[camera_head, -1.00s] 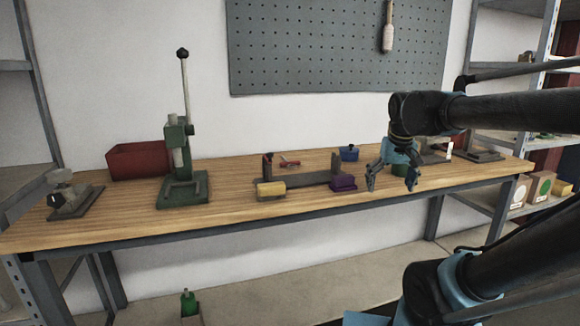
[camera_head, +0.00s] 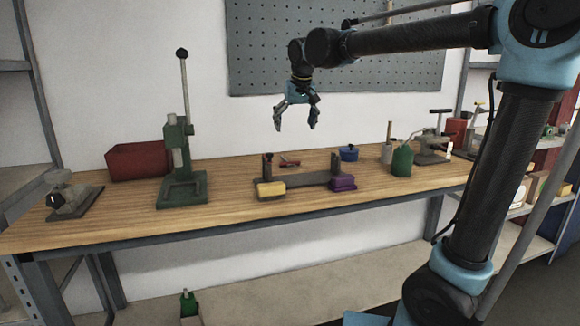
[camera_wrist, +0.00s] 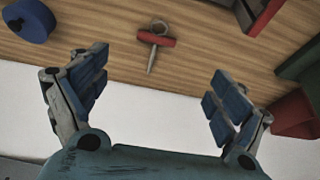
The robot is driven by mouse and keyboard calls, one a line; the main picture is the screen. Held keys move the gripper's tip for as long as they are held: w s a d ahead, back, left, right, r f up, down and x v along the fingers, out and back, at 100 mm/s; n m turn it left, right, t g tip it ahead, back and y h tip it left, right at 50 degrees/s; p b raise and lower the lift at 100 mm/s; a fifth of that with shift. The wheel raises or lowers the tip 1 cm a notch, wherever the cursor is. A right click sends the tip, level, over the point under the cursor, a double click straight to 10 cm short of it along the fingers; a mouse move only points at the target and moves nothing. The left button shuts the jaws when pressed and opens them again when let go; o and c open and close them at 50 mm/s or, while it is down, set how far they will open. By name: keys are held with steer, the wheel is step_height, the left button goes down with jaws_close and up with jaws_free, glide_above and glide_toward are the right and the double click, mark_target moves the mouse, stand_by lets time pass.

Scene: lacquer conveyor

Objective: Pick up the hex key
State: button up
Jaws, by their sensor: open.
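The hex key, with a red handle and a thin metal shaft, lies on the wooden bench behind a dark fixture in the head view (camera_head: 289,161). In the wrist view the hex key (camera_wrist: 155,41) lies flat and unobstructed, with a metal ring at one end of the handle and the shaft pointing toward the gripper. My gripper (camera_head: 296,120) is open and empty, high above the bench and over the hex key's area. In the wrist view its two blue-padded fingers (camera_wrist: 161,80) are spread wide, with the hex key lying beyond the gap between them.
Near the key are the dark fixture (camera_head: 308,180) with yellow and purple blocks, and a blue lidded pot (camera_head: 349,153). A green lever press (camera_head: 181,165) and a red bin (camera_head: 138,161) stand left. A green bottle (camera_head: 402,161) stands right.

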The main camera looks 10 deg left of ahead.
glide_above(290, 163)
steer(key=s+d, duration=0.1)
steer(key=s, duration=0.2)
steer(key=f, duration=1)
steer(key=shift+w+d+f, duration=0.1)
steer(key=shift+w+f, duration=0.1)
steer(key=w+f, duration=0.1)
steer(key=w+a+f, duration=0.1)
steer(key=f, duration=0.1)
steer(key=shift+w+f, duration=0.15)
steer(key=shift+f, duration=0.05)
steer(key=shift+w+f, duration=0.2)
steer(key=shift+f, duration=0.45)
steer(key=shift+c, duration=0.2)
steer(key=c, duration=1.1)
